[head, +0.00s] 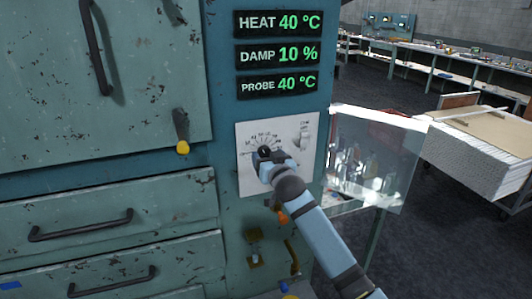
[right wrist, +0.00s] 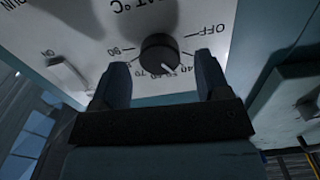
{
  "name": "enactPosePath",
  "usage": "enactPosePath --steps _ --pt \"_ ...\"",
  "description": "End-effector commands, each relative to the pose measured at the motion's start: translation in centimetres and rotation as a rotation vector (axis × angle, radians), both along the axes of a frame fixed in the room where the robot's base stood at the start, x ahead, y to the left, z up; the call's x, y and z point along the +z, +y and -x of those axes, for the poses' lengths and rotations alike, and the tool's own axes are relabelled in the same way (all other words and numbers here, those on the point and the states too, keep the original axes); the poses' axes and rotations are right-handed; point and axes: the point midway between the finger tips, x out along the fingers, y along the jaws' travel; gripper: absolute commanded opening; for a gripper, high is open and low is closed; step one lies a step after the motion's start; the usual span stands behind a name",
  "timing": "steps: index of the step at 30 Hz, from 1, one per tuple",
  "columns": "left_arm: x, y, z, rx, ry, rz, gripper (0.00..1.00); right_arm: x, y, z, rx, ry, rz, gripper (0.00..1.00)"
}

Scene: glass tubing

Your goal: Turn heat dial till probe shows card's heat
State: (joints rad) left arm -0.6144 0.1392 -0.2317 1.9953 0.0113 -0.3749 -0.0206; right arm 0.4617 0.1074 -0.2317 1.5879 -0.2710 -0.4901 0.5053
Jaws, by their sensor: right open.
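In the head view the dial panel (head: 247,178) is on the cabinet front, and my right gripper mostly covers the dial. My right gripper (head: 265,154) is open, with its fingers on either side of the dial in the right wrist view; contact cannot be told. The probe display (head: 279,86) reads 40 °C and the heat display (head: 278,22) reads 40 °C. I cannot make out the card. My left gripper is not in view.
The damp display (head: 278,54) reads 10 %. A small switch (right wrist: 70,72) is beside the dial. A yellow-tipped lever (head: 181,130) and drawer handles stick out from the cabinet. A clear panel (head: 375,155) stands out to the right, before a stacked pallet (head: 480,150).

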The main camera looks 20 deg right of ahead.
Motion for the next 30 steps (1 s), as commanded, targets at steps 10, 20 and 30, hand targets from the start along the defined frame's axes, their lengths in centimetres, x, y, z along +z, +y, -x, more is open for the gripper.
enactPosePath --steps 10,20,30 --pt "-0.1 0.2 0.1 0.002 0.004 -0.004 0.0 0.0 0.1 -2.0 0.0 0.0 0.002 0.69" --pt "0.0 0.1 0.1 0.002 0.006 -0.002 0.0 -0.1 0.1 -2.0 0.0 0.001 0.001 0.33" --pt "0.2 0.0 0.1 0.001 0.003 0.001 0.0 -0.1 0.1 -1.9 0.0 0.002 -0.023 0.2"
